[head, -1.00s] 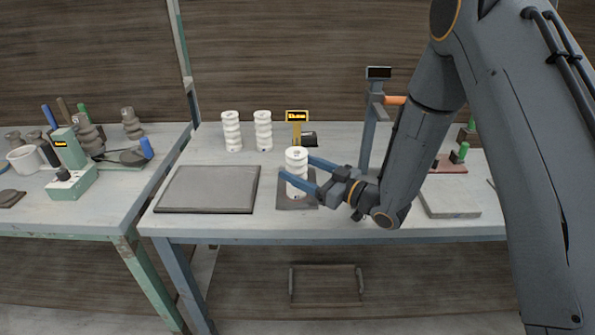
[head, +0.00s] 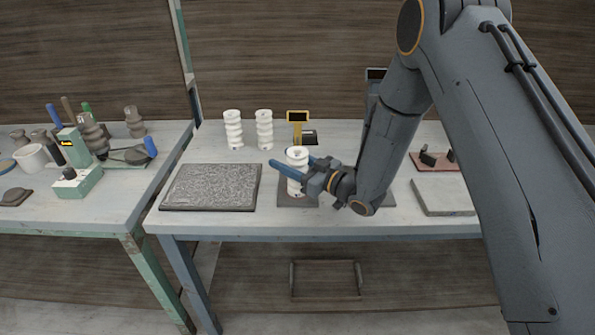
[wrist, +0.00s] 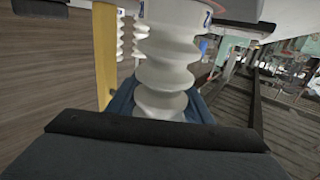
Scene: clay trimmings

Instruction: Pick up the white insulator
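The white insulator (head: 296,158) stands upright on a small dark mat (head: 285,202) near the middle of the table. It is a ribbed white cylinder with a hollow top. My gripper (head: 294,167) has blue fingers, one crossing in front of the insulator and one behind it, at about mid-height.
Two similar white insulators (head: 233,130) (head: 264,130) stand behind, left of a yellow-framed display (head: 298,117). A flat speckled slab (head: 210,187) lies to the left. A grey slab (head: 443,197) and a reddish board (head: 432,164) lie right. A side table (head: 100,205) holds tools.

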